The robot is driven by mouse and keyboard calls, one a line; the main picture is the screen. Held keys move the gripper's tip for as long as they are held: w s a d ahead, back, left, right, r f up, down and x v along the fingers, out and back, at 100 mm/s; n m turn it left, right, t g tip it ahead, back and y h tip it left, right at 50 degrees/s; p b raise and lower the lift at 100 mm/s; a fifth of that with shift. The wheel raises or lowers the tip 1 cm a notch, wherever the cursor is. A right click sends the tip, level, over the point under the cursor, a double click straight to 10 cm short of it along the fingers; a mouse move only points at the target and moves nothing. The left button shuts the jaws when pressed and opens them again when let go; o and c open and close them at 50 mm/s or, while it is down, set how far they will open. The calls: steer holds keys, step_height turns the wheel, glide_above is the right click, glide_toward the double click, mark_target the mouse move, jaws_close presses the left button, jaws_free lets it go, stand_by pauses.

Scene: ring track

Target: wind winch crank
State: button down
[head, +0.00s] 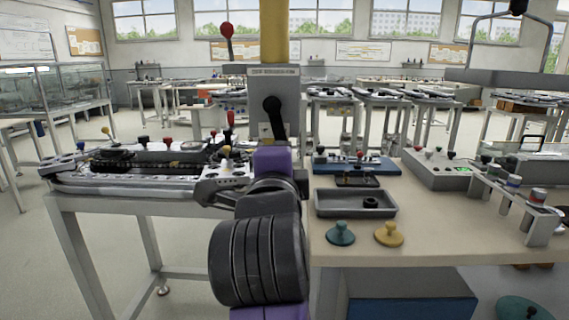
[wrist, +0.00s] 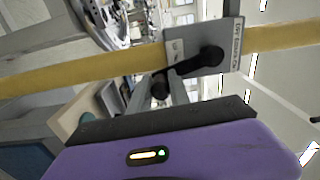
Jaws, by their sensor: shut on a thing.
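The winch is a grey box (head: 257,92) on a yellow post (head: 274,30). Its black crank (head: 273,106) sits on the face, with the arm pointing down and slightly right. In the wrist view the crank (wrist: 205,60) runs from its hub to a dark knob at lower left. My gripper (head: 275,146) is purple and black and reaches up to the crank's lower end. In the wrist view my gripper (wrist: 160,102) is at the knob, shut on the crank handle.
A red-knobbed lever (head: 227,40) rises left of the post. A bench with a track (head: 150,175) stands left. Floor is open at left.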

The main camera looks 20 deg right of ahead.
steer(key=shift+w+a+f, duration=0.1)
steer(key=shift+a+f, duration=0.05)
steer(key=shift+a, duration=0.2)
steer(key=c, duration=1.3)
jaws_free()
steer(key=shift+o, duration=0.5)
steer(key=shift+d, duration=0.1)
steer(key=v, duration=0.8)
